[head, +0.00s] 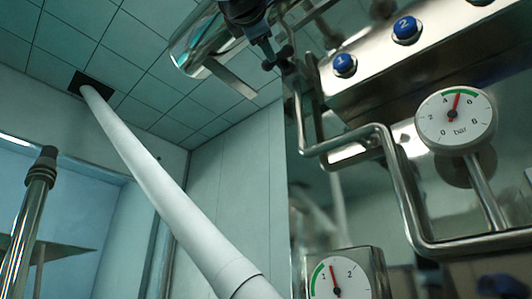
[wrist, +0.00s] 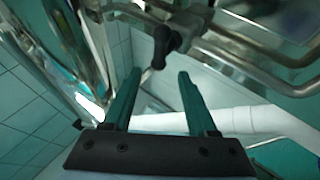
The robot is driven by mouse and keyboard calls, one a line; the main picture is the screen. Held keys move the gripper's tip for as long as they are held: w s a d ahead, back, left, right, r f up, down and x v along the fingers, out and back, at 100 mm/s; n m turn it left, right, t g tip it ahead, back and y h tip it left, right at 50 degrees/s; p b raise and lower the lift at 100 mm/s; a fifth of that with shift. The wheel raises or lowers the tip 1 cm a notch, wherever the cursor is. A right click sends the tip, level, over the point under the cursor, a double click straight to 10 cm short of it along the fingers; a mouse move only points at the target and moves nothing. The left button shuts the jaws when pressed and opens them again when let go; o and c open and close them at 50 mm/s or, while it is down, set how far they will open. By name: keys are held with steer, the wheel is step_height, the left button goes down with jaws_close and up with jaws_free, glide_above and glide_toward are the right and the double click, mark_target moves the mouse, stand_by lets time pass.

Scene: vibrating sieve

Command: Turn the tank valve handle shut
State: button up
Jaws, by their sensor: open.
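The tank valve handle (wrist: 172,40) is a small black lever with rounded ends on a thin metal pipe. It shows at the top middle of the wrist view, just beyond my fingertips. In the head view a black valve handle (head: 279,57) sits at the top middle, beside the pipe. My gripper (wrist: 160,76) has two dark green fingers, spread apart with nothing between them. The handle's lower end is close to the gap between the fingertips; I cannot tell whether it touches.
A shiny metal cylinder (head: 198,42) stands left of the valve. Bent metal pipes (head: 345,143) run to its right, below a panel with blue buttons (head: 344,64). A round bar gauge (head: 456,117) and a second gauge (head: 337,280) are nearby. A thick white pipe (head: 165,185) crosses the left.

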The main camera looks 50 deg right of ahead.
stand_by(0.5)
steer(key=w+d+f+m+y, duration=0.25)
steer(key=w+d+f, duration=0.35)
steer(key=w+f, duration=0.3)
steer(key=w+d+f+m+y, duration=0.2)
steer(key=w+d+f+m, duration=0.25)
steer(key=w+f, duration=0.55)
steer(key=w+a+f+m+y, duration=0.1)
steer(key=w+a+f+y, duration=0.15)
steer(key=w+f, duration=0.8)
steer(key=w+a+f+m+y, duration=0.25)
steer(key=w+f, duration=0.45)
steer(key=f, duration=0.6)
steer(key=w+a+f+g+y, duration=0.25)
steer(key=a+f, duration=0.55)
steer(key=f, duration=0.4)
steer(key=w+a+f+g+y, duration=0.1)
steer(key=w+a+f+y, duration=0.25)
steer(key=a+f, duration=0.7)
steer(key=s+a+f+g+y, duration=0.3)
steer(key=s+a+f, duration=0.3)
steer(key=a+f, duration=0.3)
steer(key=s+a+f+g+y, duration=0.3)
steer(key=s+a+f, duration=0.4)
steer(key=a+f, duration=0.2)
steer(key=shift+a+f+n, duration=0.35)
steer(key=shift+a, duration=0.8)
